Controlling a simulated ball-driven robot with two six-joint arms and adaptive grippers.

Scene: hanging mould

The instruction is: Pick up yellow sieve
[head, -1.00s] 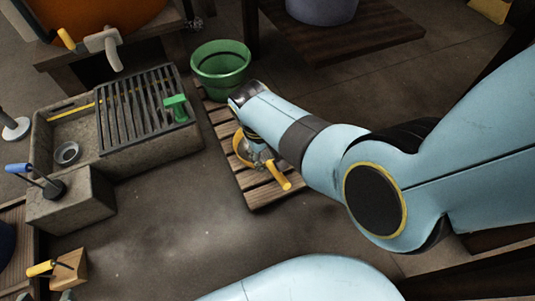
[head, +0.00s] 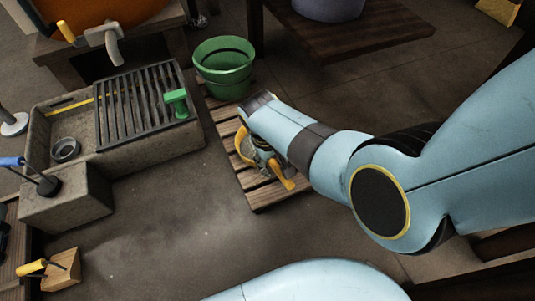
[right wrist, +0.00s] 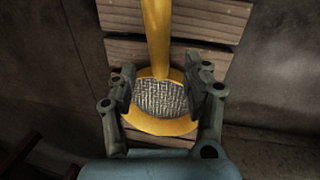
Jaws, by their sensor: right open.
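The yellow sieve (head: 243,147) lies on a wooden pallet in the head view, partly hidden by my right gripper (head: 264,160). Its yellow handle (head: 288,181) points to the lower right there. In the right wrist view the sieve shows a yellow rim, a woven grey mesh (right wrist: 160,98) and a handle running up the picture. My right gripper (right wrist: 163,82) is open, with one finger on each side of the sieve over the rim. Whether the fingers touch the rim I cannot tell. My left gripper is not in view.
A green bucket (head: 224,69) stands at the far end of the wooden pallet (head: 266,198). A stone basin (head: 155,150) with a dark grate and a green-handled tool (head: 177,102) is to the left. The floor between basin and pallet is clear.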

